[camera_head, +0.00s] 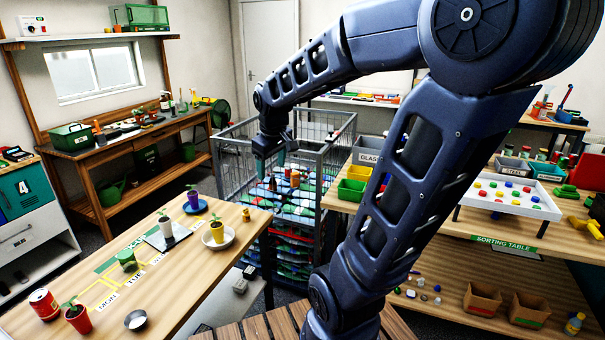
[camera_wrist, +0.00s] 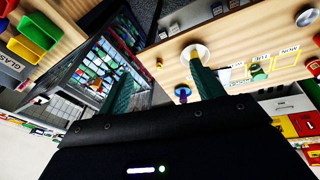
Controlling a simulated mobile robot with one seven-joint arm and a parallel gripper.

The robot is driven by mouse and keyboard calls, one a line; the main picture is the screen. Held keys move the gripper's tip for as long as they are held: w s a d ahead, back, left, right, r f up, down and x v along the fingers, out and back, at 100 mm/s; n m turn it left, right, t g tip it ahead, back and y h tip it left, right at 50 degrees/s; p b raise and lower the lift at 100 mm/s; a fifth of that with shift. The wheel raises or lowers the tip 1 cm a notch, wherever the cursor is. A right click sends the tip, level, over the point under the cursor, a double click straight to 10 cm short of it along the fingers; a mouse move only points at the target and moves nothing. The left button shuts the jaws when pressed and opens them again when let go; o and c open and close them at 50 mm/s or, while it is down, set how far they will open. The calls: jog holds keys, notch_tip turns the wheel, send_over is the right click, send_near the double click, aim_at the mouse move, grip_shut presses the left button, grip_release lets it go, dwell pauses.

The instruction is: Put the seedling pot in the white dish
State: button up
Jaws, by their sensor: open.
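A yellow seedling pot (camera_head: 216,231) stands upright in the white dish (camera_head: 230,241), near the right edge of the left table. In the wrist view the white dish (camera_wrist: 204,50) shows beside one fingertip, which partly covers the pot. A white pot (camera_head: 166,228) with a seedling stands on a grey plate, and a purple one (camera_head: 193,200) on a blue saucer. A red pot (camera_head: 77,318) with a seedling stands at the front left. My gripper (camera_head: 270,162) is open and empty, apart from the pots, over the wire cage area behind the table's right end.
A red can (camera_head: 43,304), a green pot (camera_head: 127,260) and a small metal bowl (camera_head: 137,319) are on the same table (camera_head: 180,285). A wire cage (camera_head: 230,155) with coloured contents stands behind it. The sorting table (camera_head: 500,227) with bins and a white tray is at the right.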

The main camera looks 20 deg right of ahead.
jog(key=s+d+r+m+t, duration=0.1)
jog(key=s+d+m, duration=0.3)
jog(key=s, duration=0.7)
jog(key=shift+d+r+m+t, duration=0.2)
jog(key=shift+d+m+t, duration=0.15)
jog(key=shift+m, duration=0.65)
